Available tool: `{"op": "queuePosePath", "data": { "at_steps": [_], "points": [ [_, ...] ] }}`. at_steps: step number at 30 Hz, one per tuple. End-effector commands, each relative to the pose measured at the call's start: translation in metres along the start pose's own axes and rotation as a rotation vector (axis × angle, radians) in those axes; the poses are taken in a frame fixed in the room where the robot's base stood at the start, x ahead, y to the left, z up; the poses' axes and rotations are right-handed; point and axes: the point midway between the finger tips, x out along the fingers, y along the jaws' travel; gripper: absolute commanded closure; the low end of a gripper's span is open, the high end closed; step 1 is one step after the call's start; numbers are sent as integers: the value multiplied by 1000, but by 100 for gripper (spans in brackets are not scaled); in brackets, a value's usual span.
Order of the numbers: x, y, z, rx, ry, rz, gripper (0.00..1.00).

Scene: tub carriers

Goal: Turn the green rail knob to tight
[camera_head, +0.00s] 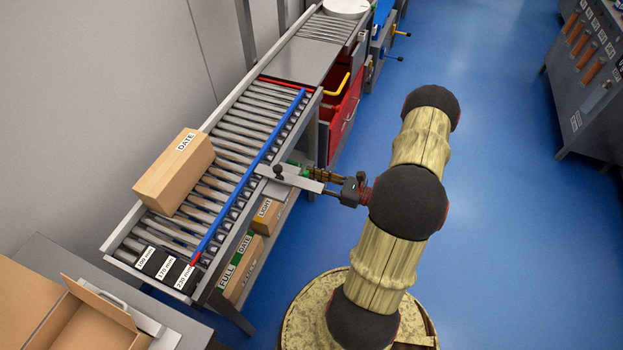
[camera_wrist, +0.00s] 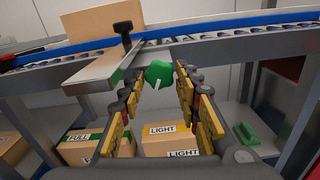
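The green rail knob (camera_wrist: 158,73) sits under the grey bracket (camera_wrist: 105,69) of the blue guide rail (camera_wrist: 200,27) in the wrist view. A pale pointer mark shows on its lower side. My gripper (camera_wrist: 161,82) is open, with one yellow-padded finger on each side of the knob, near its tips. I cannot tell whether either finger touches it. In the head view my gripper (camera_head: 318,177) is at the conveyor's right side, by the bracket (camera_head: 290,177); the green knob is mostly hidden there.
A black knob (camera_wrist: 123,32) stands on the bracket. A DATE carton (camera_head: 174,172) rests on the rollers. Size cards (camera_head: 168,267) mark the conveyor's near end. A red tub (camera_head: 345,112) stands beyond.

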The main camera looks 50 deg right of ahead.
Motion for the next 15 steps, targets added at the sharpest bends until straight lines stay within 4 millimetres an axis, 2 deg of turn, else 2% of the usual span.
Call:
{"op": "queuePosePath", "data": {
  "at_steps": [15],
  "points": [
    [0,0,0,0,0,0,97]
  ]
}}
